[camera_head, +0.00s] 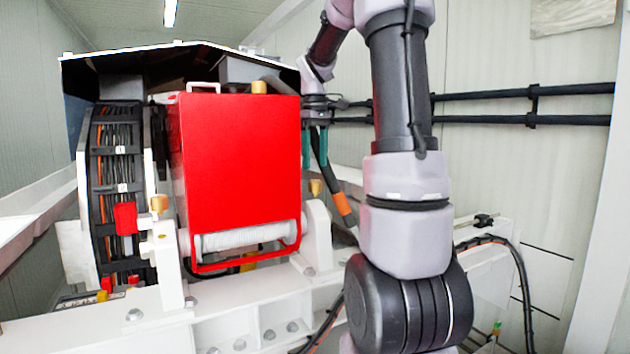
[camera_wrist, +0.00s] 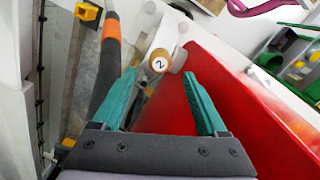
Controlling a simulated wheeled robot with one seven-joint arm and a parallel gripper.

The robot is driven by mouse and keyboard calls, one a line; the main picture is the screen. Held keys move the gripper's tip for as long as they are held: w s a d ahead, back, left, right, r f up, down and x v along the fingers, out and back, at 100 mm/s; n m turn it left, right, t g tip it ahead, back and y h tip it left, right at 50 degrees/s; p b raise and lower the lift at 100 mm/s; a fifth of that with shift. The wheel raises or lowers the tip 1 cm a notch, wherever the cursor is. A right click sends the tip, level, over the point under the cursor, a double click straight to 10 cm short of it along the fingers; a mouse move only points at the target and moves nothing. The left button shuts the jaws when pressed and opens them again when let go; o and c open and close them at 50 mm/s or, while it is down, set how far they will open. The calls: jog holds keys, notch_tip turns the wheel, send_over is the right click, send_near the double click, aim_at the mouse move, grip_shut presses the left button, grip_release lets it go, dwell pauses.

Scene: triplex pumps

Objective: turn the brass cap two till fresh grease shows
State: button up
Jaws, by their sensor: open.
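The brass cap (camera_wrist: 159,60) with a white disc marked 2 shows in the wrist view, beyond my fingertips and roughly centred between them. It also shows in the head view (camera_head: 316,187), at the right side of the red box, on a white bracket. My gripper (camera_head: 314,164) points down above it with its green fingers apart. In the wrist view my gripper (camera_wrist: 159,76) is open, with nothing between its fingers. The fingers look apart from the cap. I see no grease at the cap.
The red box (camera_head: 240,160) stands close beside my gripper. Other brass caps sit at the left (camera_head: 159,203) and on top (camera_head: 259,87). A black hose with an orange band (camera_head: 343,204) runs just right of cap two. Black pipes (camera_head: 530,91) line the wall.

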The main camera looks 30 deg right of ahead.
aim_at(315, 186)
notch_tip(315, 186, down, 6)
dwell(0.4)
grip_shut()
jog(key=shift+m, duration=0.4)
jog(key=m, duration=0.5)
jog(key=shift+m, duration=0.3)
jog(key=m, duration=0.6)
dwell(0.4)
